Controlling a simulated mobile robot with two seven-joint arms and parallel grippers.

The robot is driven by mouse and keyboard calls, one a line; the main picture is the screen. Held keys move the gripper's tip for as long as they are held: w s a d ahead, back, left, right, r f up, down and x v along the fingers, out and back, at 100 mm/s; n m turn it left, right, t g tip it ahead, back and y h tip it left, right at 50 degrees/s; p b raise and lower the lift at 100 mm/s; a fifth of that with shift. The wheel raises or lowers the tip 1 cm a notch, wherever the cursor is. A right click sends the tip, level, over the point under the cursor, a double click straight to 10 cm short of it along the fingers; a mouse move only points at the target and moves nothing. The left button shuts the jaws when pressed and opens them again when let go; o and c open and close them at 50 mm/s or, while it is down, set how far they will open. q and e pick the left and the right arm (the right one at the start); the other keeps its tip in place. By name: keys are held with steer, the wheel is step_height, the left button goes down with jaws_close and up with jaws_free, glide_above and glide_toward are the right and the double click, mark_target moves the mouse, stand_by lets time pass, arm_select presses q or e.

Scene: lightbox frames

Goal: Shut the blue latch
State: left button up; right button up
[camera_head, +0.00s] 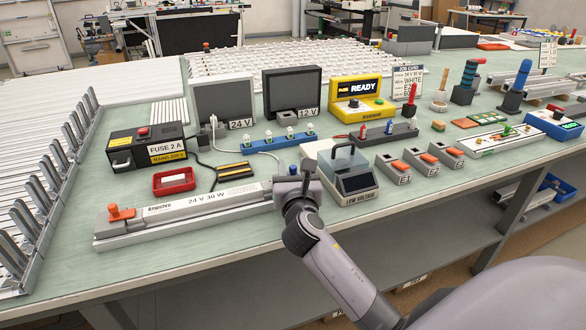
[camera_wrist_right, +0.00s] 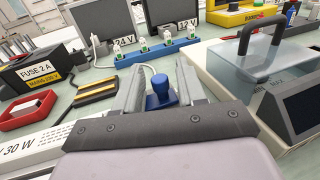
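The blue latch (camera_head: 293,169) is a small blue knob at the right end of the long light frame (camera_head: 190,207), which lies on the bench. In the right wrist view the blue latch (camera_wrist_right: 160,93) stands upright between the two fingers of my right gripper (camera_wrist_right: 160,78). Gaps show between it and the fingers, so the gripper is open; I cannot tell if either finger touches it. In the head view my right gripper (camera_head: 294,184) hides the frame's right end. An orange latch (camera_head: 121,212) sits at the frame's left end. My left gripper is not in view.
A LOW VOLTAGE box (camera_head: 352,184) with a clear handled cover stands close right of the gripper. Behind are a blue strip (camera_head: 265,145) of small bulbs and a yellow-and-black bar (camera_head: 234,171). A red tray (camera_head: 174,181) lies left. The bench's front edge is clear.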

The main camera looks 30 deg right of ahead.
jaws_close()
steer(key=shift+w+a+p, duration=0.2)
steer(key=shift+a, duration=0.5)
steer(key=shift+w+a+p, duration=0.2)
steer(key=shift+a, duration=0.5)
jaws_free()
steer(key=shift+v, duration=3.65)
steer(key=shift+a, duration=0.1)
